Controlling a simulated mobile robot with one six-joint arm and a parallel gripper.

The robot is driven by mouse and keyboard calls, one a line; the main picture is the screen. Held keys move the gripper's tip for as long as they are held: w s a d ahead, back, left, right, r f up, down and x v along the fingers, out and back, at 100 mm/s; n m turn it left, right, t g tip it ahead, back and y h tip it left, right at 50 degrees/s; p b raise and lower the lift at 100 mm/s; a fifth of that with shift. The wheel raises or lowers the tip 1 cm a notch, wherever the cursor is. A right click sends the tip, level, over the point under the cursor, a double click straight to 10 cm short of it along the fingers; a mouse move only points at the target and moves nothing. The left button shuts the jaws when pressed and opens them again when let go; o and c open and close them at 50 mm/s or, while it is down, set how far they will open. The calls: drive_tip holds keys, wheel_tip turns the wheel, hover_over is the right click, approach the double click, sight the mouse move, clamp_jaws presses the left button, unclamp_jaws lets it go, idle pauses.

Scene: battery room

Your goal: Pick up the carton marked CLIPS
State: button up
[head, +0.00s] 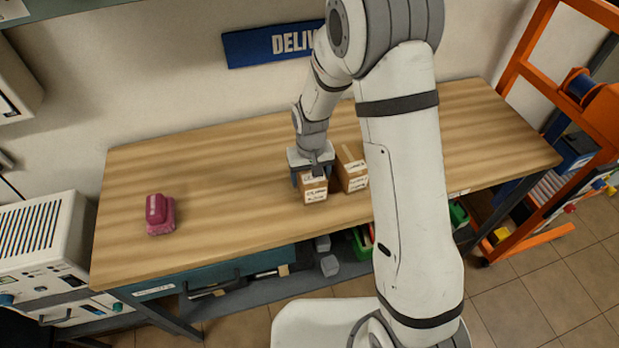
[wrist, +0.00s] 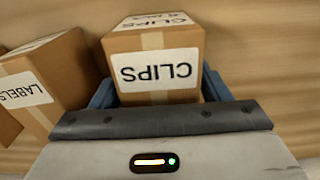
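The carton marked CLIPS (wrist: 155,45) is a brown cardboard box with pale tape and white labels. In the wrist view its lettering is upside down. In the head view the carton (head: 314,192) is on the wooden bench near its front edge. My gripper (head: 313,178) is lowered over it, pointing down. The blue fingers (wrist: 158,95) are on either side of the carton, close to its faces. I cannot tell whether they press on it. The gripper body hides part of the carton.
A second carton marked LABELS (wrist: 40,85) stands close beside it, and to the right in the head view (head: 352,170). A pink object (head: 159,214) lies at the left of the wooden bench (head: 230,170). The bench between is clear. An orange rack (head: 520,60) stands at the right.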

drive_tip(key=c, duration=0.9)
drive_tip(key=shift+r, duration=0.1)
